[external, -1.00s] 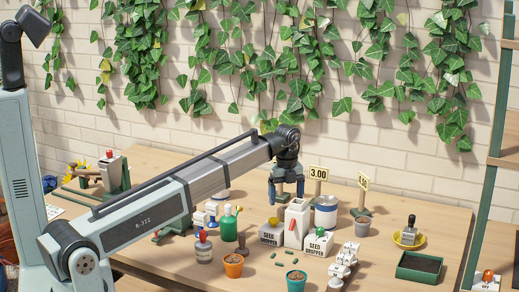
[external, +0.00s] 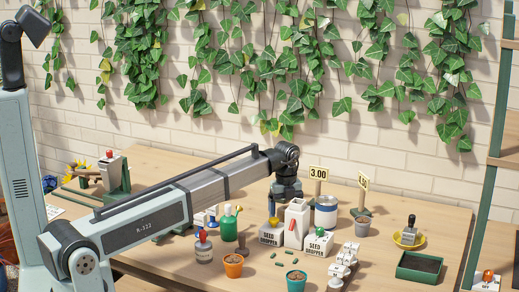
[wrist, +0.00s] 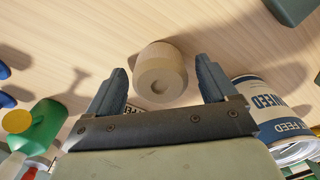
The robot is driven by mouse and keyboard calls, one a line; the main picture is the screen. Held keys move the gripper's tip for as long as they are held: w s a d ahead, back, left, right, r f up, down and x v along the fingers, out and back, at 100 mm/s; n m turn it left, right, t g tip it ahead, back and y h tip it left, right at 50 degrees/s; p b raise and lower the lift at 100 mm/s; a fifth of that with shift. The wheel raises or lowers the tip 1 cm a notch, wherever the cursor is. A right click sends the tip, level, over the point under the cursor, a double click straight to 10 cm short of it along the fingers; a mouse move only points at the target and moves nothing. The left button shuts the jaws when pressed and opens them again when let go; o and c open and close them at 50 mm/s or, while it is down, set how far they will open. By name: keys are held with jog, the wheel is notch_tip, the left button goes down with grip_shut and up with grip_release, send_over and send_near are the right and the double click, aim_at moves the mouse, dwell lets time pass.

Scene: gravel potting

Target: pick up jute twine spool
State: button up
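A pale beige cylinder, which looks like the jute twine spool (wrist: 161,80), shows in the wrist view with a round hollow in its near end. It lies between the two blue-grey fingers of my gripper (wrist: 162,66). The fingers are apart, with a visible gap on each side of the spool. In the external view my gripper (external: 284,204) is low over the table, behind the seed dropper boxes. The spool is hidden there behind the gripper and boxes.
A blue-and-white feed tin (wrist: 268,108) stands close to the right finger. A green bottle (wrist: 42,128) is at the left. In the external view, a white container (external: 297,224) and seed dropper boxes (external: 318,243) stand just in front of my gripper.

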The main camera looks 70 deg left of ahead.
jog(key=c, duration=1.1)
jog(key=shift+o, duration=0.2)
jog(key=shift+r, duration=0.1)
